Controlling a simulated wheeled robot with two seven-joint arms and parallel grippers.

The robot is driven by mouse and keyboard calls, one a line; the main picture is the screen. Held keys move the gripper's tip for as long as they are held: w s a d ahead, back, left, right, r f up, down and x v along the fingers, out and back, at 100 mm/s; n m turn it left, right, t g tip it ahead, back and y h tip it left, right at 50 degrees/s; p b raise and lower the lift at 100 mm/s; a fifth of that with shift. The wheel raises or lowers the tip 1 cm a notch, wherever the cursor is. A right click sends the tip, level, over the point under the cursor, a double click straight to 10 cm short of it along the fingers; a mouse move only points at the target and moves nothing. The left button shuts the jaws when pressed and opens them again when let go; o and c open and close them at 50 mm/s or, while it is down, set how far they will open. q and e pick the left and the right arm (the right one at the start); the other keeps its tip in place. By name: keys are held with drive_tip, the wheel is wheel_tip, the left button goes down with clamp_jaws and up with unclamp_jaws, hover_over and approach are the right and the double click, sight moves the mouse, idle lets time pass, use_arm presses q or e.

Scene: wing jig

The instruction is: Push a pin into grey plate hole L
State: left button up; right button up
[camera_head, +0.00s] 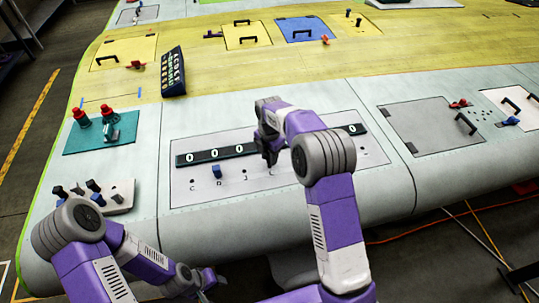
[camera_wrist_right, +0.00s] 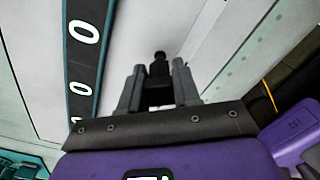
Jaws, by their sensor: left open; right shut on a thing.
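The grey plate (camera_head: 180,195) lies on the wing panel in the middle of the head view, with a row of small marked holes along its front part. A blue pin (camera_head: 216,172) stands upright in this row. My right gripper (camera_head: 268,160) is over the row, to the right of the blue pin, and is shut on a dark pin (camera_wrist_right: 159,66), whose rounded end shows beyond the fingertips in the wrist view. The gripper and arm hide part of the row; I cannot make out hole L or whether the held pin touches the plate. My left gripper (camera_head: 207,283) is open, low in front of the wing.
A dark strip with white zeros (camera_head: 262,145) runs along the plate behind the holes. A pale block with several pins (camera_head: 120,196) stands at the left, and a teal tray (camera_head: 78,143) with red-topped items behind it. A black keypad-like box (camera_head: 173,72) lies on the yellow panel.

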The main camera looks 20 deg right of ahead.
drive_tip(key=shift+f, duration=0.1)
drive_tip(key=shift+f+b, duration=0.95)
drive_tip(key=shift+f, duration=0.4)
drive_tip(key=o, duration=1.1)
wheel_tip(320, 180, up, 8)
drive_tip(key=shift+f, duration=0.2)
drive_tip(key=shift+r, duration=0.15)
